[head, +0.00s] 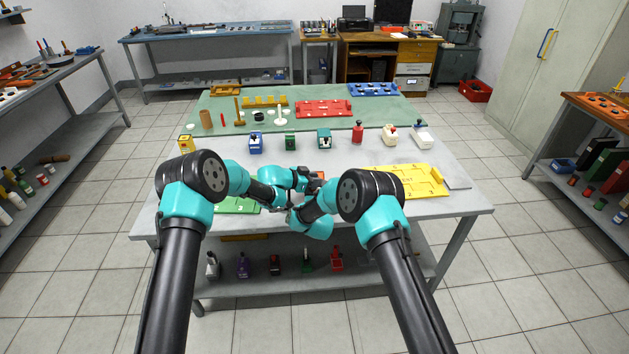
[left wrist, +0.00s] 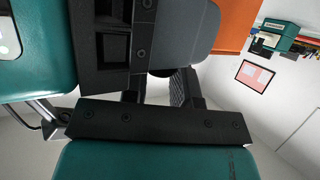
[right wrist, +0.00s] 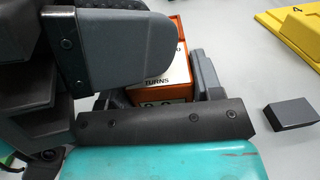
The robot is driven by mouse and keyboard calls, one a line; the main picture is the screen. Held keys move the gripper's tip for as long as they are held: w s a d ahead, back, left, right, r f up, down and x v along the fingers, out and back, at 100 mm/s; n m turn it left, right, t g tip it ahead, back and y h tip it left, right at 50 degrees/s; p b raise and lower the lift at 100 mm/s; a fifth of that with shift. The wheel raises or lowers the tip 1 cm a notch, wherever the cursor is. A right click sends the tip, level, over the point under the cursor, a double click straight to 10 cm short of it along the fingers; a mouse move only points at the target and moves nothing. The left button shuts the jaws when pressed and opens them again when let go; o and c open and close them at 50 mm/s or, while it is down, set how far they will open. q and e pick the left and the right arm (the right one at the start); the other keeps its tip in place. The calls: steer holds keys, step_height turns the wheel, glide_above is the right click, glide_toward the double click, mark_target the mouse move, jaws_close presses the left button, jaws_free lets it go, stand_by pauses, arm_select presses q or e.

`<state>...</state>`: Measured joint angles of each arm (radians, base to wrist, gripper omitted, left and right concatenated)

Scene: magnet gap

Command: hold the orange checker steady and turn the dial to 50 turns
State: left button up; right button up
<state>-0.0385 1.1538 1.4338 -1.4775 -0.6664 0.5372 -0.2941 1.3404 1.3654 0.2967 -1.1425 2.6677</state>
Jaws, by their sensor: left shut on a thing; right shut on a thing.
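The orange checker (right wrist: 147,97) shows in the right wrist view with a white face marked TURNS. Its digits are partly cut off, so I cannot read the count. My right gripper (right wrist: 168,78) is shut on the checker, a finger at each side. In the head view only a sliver of the checker (head: 319,175) shows. My left gripper (head: 308,172) is at the checker, its fingers close together in the left wrist view (left wrist: 160,76). It appears shut on the dial, which is mostly hidden. A corner of the checker (left wrist: 238,25) shows there too.
A yellow tray (head: 425,187) lies right of the arms, a dark block (right wrist: 291,114) beside it. A green tray (head: 237,208) is partly behind my left arm. My arms cross closely.

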arm_select(q)
steer(key=shift+w+r+m+g+h, duration=0.1)
steer(key=shift+w+m+g+h, duration=0.15)
steer(key=shift+m+g, duration=0.25)
steer(key=shift+m+g+h, duration=0.25)
steer(key=shift+m+g, duration=0.25)
steer(key=shift+g, duration=0.1)
steer(key=shift+w+m+g+h, duration=0.15)
steer(key=shift+m+g+h, duration=0.15)
steer(key=shift+m+g, duration=1.3)
arm_select(e)
steer(key=shift+f, duration=0.1)
arm_select(q)
steer(key=shift+w+m+g, duration=0.15)
steer(key=shift+m+g, duration=0.55)
steer(key=shift+g, duration=0.3)
arm_select(e)
steer(key=shift+a, duration=0.1)
arm_select(q)
steer(key=shift+m+g, duration=0.3)
steer(key=shift+g, duration=0.1)
steer(key=o, duration=0.9)
